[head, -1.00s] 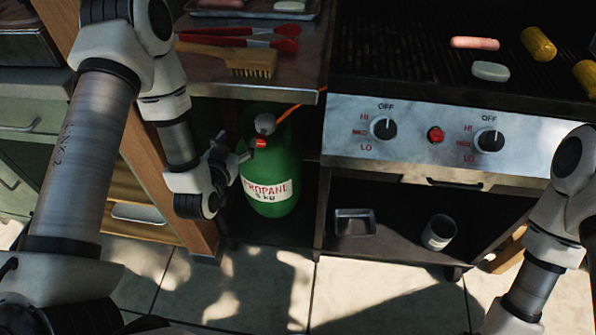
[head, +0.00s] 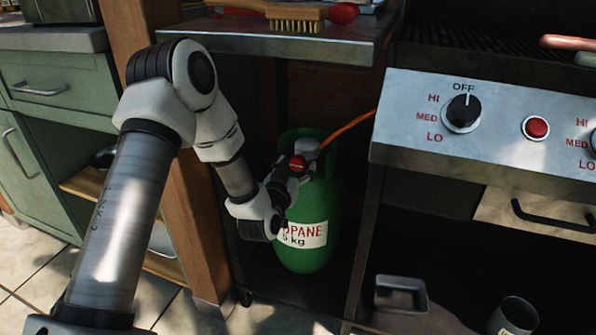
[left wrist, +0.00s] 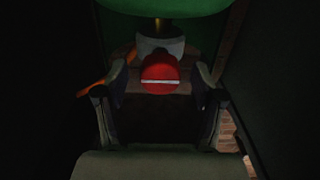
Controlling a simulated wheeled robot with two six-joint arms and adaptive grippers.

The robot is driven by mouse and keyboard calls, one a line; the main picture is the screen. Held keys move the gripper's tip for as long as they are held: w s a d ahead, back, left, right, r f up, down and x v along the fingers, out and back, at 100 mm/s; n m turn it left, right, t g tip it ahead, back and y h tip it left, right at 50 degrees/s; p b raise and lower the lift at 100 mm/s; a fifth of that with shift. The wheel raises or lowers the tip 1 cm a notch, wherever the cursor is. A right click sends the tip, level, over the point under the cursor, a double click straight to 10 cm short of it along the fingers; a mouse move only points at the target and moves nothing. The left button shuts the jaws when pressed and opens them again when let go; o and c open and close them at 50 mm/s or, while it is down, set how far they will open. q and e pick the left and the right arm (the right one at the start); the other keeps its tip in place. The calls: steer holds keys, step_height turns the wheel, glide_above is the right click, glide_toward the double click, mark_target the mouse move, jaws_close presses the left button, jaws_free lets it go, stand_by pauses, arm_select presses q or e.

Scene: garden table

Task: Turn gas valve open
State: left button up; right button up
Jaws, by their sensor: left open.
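The green propane tank (head: 316,215) stands upright on the shelf under the side table. Its red valve knob (head: 298,163) is at the top, below a grey regulator (head: 306,150). In the left wrist view the red knob (left wrist: 172,78) faces me, with a pale line lying about level across it. My left gripper (head: 287,174) is open at the knob, and in the wrist view its fingers stand to either side of it. I cannot tell whether they touch it. Part of the tank's label is hidden behind my left wrist. My right gripper is out of view.
An orange hose (head: 348,129) runs from the regulator toward the grill. A wooden post (head: 192,215) stands left of the tank, close to my arm. The side table (head: 290,40) is overhead. The grill panel (head: 400,115) has a knob (head: 463,111) pointing to OFF.

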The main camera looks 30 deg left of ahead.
arm_select(q)
steer(key=shift+w+a, duration=0.15)
steer(key=shift+w, duration=0.45)
steer(key=c, duration=1.1)
steer(key=shift+n, duration=0.3)
steer(key=shift+c, duration=0.2)
steer(key=n, duration=1)
steer(key=shift+n, duration=0.4)
steer(key=n, duration=0.4)
steer(key=shift+b, duration=0.3)
